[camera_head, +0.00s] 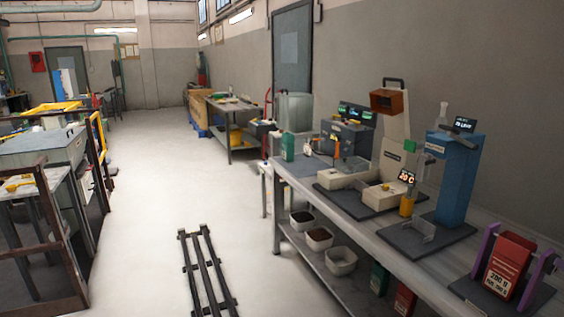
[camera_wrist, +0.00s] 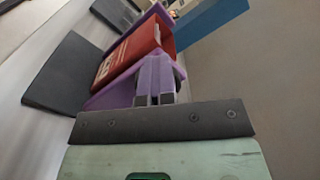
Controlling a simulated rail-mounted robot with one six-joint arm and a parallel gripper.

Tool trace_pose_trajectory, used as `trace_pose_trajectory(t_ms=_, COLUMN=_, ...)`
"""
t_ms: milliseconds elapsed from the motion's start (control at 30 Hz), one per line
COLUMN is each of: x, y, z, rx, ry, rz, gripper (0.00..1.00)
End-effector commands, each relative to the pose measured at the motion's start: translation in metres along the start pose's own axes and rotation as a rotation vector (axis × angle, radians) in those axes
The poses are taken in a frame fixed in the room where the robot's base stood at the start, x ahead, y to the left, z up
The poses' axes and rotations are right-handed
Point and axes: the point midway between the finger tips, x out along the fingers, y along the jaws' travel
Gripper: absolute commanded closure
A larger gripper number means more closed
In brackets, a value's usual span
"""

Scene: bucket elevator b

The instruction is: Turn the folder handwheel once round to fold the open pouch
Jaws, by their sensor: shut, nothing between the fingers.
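A red pouch-like pack (camera_head: 508,265) with a printed label stands between purple uprights (camera_head: 481,242) at the right end of the bench. In the wrist view, the red pack (camera_wrist: 140,50) and purple frame (camera_wrist: 112,96) lie just beyond my gripper (camera_wrist: 156,62). My gripper's fingers are together, with nothing seen between them. They overlap the purple frame in the picture; I cannot tell whether they touch it. I cannot make out the handwheel in either view. The pack's top fold is not clear. My gripper is not visible in the head view.
A blue column machine (camera_head: 459,180) stands behind the pack on the grey bench (camera_head: 335,208). A cream machine (camera_head: 392,150) with an orange-brown hopper stands farther along. White bins (camera_head: 341,262) sit on the lower shelf. Dark rails (camera_head: 206,270) run along the clear floor.

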Motion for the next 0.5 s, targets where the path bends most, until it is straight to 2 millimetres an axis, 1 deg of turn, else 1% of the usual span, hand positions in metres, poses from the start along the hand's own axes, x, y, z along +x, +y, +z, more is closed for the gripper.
trace_pose_trajectory(t_ms=33, x=0.006, y=0.007, z=0.002, rx=0.002, ry=-0.008, rz=0.013, gripper=1.0)
trace_pose_trajectory(t_ms=300, x=0.006, y=0.016, z=0.002, rx=0.003, ry=-0.009, rz=0.016, gripper=1.0)
trace_pose_trajectory(t_ms=500, x=0.006, y=0.016, z=0.007, rx=0.004, ry=-0.01, rz=0.017, gripper=1.0)
